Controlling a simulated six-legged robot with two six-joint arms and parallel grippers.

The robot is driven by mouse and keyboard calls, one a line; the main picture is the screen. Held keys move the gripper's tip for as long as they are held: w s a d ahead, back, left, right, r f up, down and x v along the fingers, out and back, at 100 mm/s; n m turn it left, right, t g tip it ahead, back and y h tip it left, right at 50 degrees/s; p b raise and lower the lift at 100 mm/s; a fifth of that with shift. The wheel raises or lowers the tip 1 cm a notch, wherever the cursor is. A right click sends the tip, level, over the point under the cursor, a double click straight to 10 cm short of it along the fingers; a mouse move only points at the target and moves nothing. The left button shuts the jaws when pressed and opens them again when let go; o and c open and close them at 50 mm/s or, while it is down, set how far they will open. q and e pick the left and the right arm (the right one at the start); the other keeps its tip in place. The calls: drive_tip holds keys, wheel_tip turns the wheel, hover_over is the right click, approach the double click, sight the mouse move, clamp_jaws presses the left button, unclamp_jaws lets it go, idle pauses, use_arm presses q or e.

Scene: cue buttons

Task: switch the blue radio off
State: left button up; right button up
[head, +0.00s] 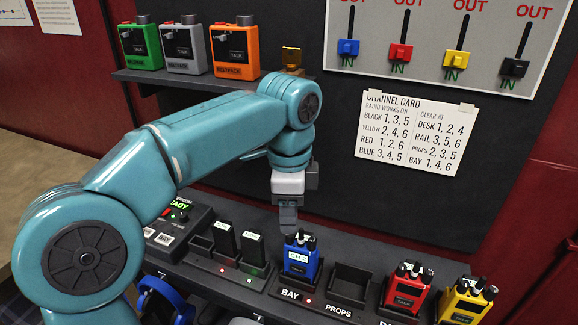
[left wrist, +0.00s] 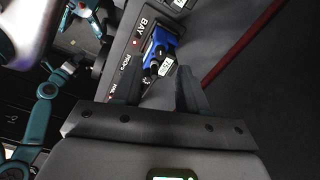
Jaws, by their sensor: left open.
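The blue radio (head: 300,262) stands upright in the BAY slot of the dark shelf, with black knobs on top and a small white label or display. It also shows in the left wrist view (left wrist: 168,42), seen from above, ahead of the fingertips. My left gripper (head: 289,222) points down just above the radio's top, close to the knobs. In the left wrist view its two dark fingers (left wrist: 157,82) are apart with nothing held between them. I cannot tell whether a fingertip touches a knob. My right gripper is not seen.
The PROPS slot (head: 350,284) is empty. A red radio (head: 404,292) and a yellow radio (head: 465,300) stand to the right. Two dark packs (head: 252,252) sit at the left. Green, grey and orange radios (head: 234,50) are on the upper shelf. A channel card (head: 420,132) hangs behind.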

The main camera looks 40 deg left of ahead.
use_arm(q)
wheel_tip(320, 180, up, 11)
drive_tip(key=p, duration=0.3)
drive_tip(key=shift+s, duration=0.1)
drive_tip(key=m+t+h, duration=0.1)
drive_tip(key=m+h, duration=0.4)
approach(290, 237)
drive_tip(key=b+x, duration=0.2)
drive_tip(key=x, duration=0.2)
drive_tip(key=b+x, duration=0.2)
drive_tip(key=x, duration=0.2)
drive_tip(key=shift+w+a+f+b, duration=0.1)
drive_tip(key=shift+w+f+b, duration=0.15)
drive_tip(key=shift+b, duration=0.15)
